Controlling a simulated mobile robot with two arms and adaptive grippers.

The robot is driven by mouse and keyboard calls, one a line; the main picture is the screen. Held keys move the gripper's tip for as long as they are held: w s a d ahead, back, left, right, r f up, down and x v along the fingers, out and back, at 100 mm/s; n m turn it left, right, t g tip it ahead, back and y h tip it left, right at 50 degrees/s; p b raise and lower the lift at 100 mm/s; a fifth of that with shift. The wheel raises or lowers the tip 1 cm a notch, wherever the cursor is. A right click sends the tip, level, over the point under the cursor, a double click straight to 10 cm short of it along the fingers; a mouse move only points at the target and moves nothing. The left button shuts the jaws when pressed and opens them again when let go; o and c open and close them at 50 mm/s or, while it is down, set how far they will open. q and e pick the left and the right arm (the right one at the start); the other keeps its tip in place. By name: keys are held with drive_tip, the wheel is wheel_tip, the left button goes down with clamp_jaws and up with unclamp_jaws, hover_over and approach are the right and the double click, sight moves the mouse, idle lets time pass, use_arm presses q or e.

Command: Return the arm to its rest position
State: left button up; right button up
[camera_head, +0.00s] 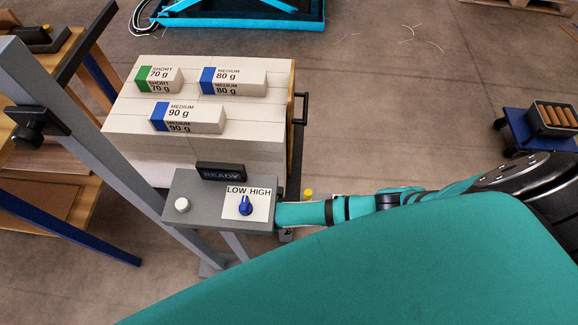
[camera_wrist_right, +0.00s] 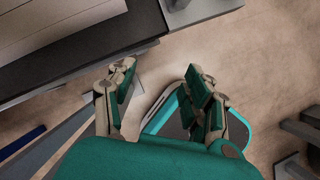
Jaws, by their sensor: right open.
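My right arm (camera_head: 365,205) comes in from the right in the head view and ends at the right side of a grey control box (camera_head: 205,190). Its gripper is not clearly visible there. In the right wrist view my right gripper (camera_wrist_right: 162,95) is open, its two fingers wide apart with nothing between them but the view down to the floor. The control box carries a blue knob (camera_head: 245,206) under the words LOW HIGH, a white button (camera_head: 181,205) and a dark READY display (camera_head: 221,172). My left gripper is not in view.
Behind the box stands a pale stack (camera_head: 200,125) bearing three reams: green-ended (camera_head: 162,80), blue-ended (camera_head: 235,82) and another blue-ended (camera_head: 190,117). A grey post (camera_head: 85,120) rises at left beside a wooden bench. A blue cart (camera_head: 535,130) stands right.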

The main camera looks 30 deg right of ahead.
idle(0.6)
drive_tip(key=s+d+f+m+y, duration=0.2)
drive_tip(key=s+d+f+m, duration=0.1)
drive_tip(key=s+f+m, duration=0.6)
drive_tip(key=s+d+f+m+y, duration=0.25)
drive_tip(key=s+f+m, duration=0.4)
drive_tip(key=f, duration=0.35)
drive_tip(key=s+d+f+m, duration=0.1)
drive_tip(key=s+d+m, duration=0.1)
drive_tip(key=s, duration=0.4)
drive_tip(key=s+d+f+m, duration=0.2)
drive_tip(key=s, duration=0.4)
drive_tip(key=shift+s+d+g, duration=0.25)
drive_tip(key=shift+g, duration=0.05)
drive_tip(key=shift+m, duration=0.25)
